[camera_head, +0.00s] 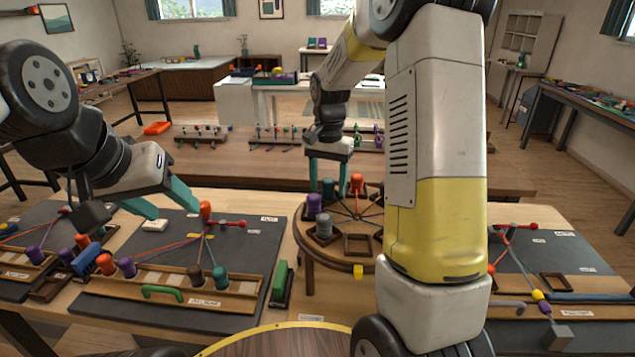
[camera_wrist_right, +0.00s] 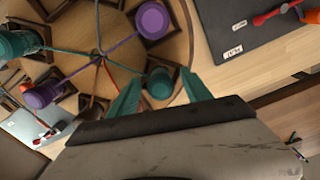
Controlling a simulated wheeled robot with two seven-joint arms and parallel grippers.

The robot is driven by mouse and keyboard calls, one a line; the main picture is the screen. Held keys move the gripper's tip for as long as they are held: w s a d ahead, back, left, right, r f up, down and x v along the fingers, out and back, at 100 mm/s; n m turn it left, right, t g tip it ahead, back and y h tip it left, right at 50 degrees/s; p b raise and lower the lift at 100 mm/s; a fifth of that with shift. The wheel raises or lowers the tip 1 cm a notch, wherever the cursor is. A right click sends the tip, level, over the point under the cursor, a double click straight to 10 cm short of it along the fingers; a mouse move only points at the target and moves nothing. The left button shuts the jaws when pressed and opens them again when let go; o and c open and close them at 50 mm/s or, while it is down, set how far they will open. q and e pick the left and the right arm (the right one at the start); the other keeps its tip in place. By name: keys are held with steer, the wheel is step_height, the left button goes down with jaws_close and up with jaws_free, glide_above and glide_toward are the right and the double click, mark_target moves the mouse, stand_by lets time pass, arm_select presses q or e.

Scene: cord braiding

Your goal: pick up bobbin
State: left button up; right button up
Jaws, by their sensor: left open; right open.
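Several bobbins stand around a round wooden braiding stand (camera_head: 345,262) in the head view: purple (camera_head: 314,204), grey (camera_head: 323,226), orange-red (camera_head: 357,184) and teal (camera_head: 328,188). My right gripper (camera_head: 329,177) points down at the stand's far side, open. In the right wrist view its teal fingers (camera_wrist_right: 161,95) lie on either side of a teal bobbin (camera_wrist_right: 160,83); I cannot tell whether they touch it. Purple bobbins (camera_wrist_right: 152,20) and another teal one (camera_wrist_right: 18,43) also show there. My left gripper (camera_head: 165,203) is open and empty above the left dark board.
The left dark board (camera_head: 130,310) holds a wooden rack with bobbins, a green handle and coloured cords. A second dark board (camera_head: 580,260) lies to the right. A long table (camera_head: 220,160) with small racks stands behind. My right arm hides the stand's right part.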

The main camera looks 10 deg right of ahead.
jaws_close()
stand_by(0.3)
